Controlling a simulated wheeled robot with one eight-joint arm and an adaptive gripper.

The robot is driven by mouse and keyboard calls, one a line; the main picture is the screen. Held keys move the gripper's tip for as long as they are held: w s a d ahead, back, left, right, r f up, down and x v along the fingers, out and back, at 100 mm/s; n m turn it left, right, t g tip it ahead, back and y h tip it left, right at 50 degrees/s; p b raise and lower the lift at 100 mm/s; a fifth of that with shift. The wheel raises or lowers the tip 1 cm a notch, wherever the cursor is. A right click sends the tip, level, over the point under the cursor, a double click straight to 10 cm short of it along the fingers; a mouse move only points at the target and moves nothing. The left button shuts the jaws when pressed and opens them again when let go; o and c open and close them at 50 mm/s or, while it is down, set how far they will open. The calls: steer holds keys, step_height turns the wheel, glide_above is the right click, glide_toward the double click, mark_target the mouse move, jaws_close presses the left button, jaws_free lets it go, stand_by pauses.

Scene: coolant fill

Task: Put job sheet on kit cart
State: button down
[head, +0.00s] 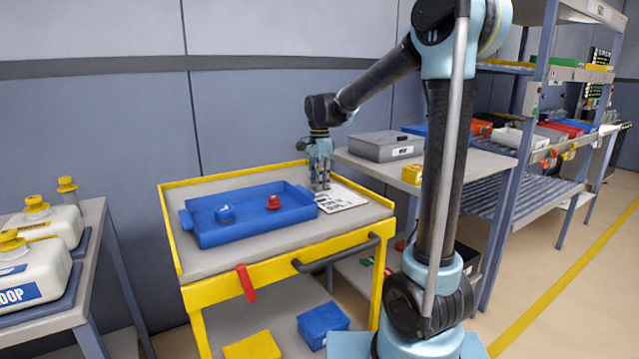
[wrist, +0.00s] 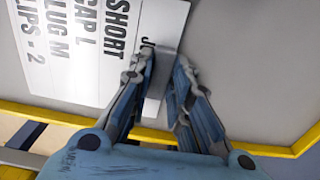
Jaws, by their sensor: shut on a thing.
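The job sheet (head: 342,197) is a white sheet with black print, lying flat on or just over the top of the yellow-edged kit cart (head: 280,242), right of the blue tray. In the wrist view the sheet (wrist: 95,45) shows large black words and a small grey tab (wrist: 160,82) at its edge. My gripper (head: 320,187) points down over the sheet. In the wrist view my gripper (wrist: 163,66) is shut on the sheet's tab. I cannot tell whether the whole sheet touches the cart top.
The blue tray (head: 212,238) on the cart holds a blue part (head: 225,213) and a red part (head: 273,202). White jugs (head: 35,274) stand at left. The cart's front strip is bare.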

steer(key=c, duration=1.5)
jaws_free()
step_height(320, 180, up, 12)
steer(key=shift+r, duration=0.1)
